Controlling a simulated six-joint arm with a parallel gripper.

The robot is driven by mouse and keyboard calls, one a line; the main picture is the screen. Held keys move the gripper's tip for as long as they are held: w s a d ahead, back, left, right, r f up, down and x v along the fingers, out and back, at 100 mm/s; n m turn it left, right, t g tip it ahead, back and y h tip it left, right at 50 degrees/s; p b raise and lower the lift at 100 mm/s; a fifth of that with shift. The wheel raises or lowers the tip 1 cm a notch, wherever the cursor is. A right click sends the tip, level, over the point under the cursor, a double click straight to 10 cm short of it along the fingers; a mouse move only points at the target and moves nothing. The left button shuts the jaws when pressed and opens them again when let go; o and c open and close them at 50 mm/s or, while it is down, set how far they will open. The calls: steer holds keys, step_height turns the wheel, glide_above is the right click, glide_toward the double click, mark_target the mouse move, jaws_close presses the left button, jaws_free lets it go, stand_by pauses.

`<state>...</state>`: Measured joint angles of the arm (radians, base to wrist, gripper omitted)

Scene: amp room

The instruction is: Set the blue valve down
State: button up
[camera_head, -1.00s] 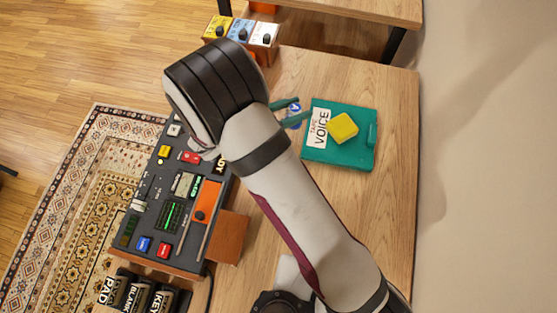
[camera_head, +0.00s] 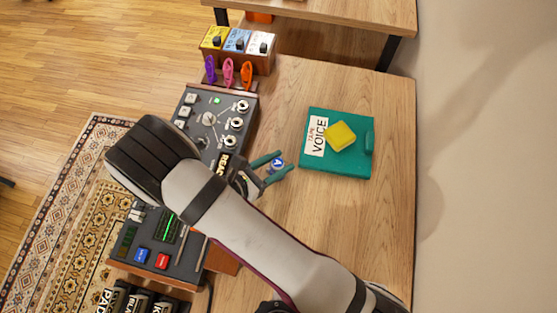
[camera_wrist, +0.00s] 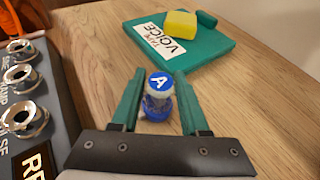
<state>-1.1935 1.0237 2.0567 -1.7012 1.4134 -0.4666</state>
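The valve is over the bare wooden table, between the dark panel and the green tape case. I cannot tell whether its base touches the wood. In the wrist view, my gripper's (camera_wrist: 158,98) dark palm hides what is nearest.
A green case labelled "VOICE" (camera_head: 357,160) bears a yellow block (camera_head: 340,136), to the valve's right. A dark control panel (camera_head: 190,120) with knobs stands to the left. Purple, pink and orange pieces and small pedals (camera_head: 237,42) stand behind. The table (camera_head: 330,225) is clear around the case.

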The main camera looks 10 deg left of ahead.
steer(key=o, duration=0.5)
steer(key=shift+c, duration=0.2)
steer(key=shift+s+a+r, duration=0.1)
steer(key=shift+r, duration=0.1)
steer(key=v, duration=1.2)
steer(key=w+d+r+m+g, duration=0.1)
steer(key=d+r+m+g, duration=0.35)
steer(key=d+m, duration=0.35)
steer(key=d+r+m+g, duration=0.4)
steer(key=d+m+g, duration=0.2)
steer(key=d+m, duration=0.15)
steer(key=s+d+r+m+y, duration=0.5)
steer(key=s+m+y, duration=0.2)
steer(key=m, duration=1.2)
steer(key=y, duration=0.2)
steer(key=shift+s+r+g+y, duration=0.3)
steer(key=shift+r+g+y, duration=0.05)
steer(key=shift+y, duration=0.05)
